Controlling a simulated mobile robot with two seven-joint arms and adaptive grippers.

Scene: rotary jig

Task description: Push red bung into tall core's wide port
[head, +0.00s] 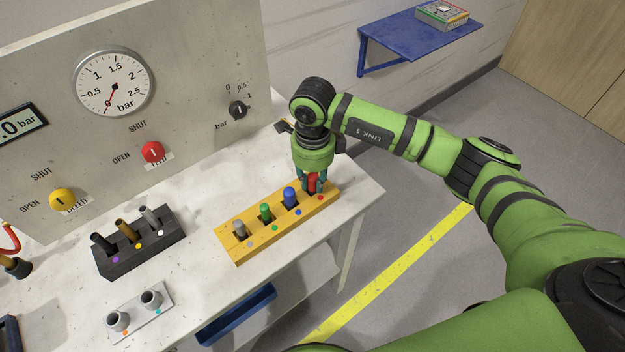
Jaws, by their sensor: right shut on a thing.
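The red bung (313,183) stands in the right-end hole of the yellow block (238,253). My right gripper (313,186) points down over that end and is shut on the red bung, with its fingers on either side. The bung's lower part is hidden in the block. I cannot pick out a tall core with a wide port for certain; two short grey hollow pieces, a left one (117,320) and a right one (151,299), stand on a light plate at the front left. My left gripper is not in view.
Grey, green (265,212) and blue (290,197) bungs stand in the yellow block beside the red one. A black block (140,247) with three pegs stands left. The gauge panel (200,80) rises behind. Bare bench lies between the blocks.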

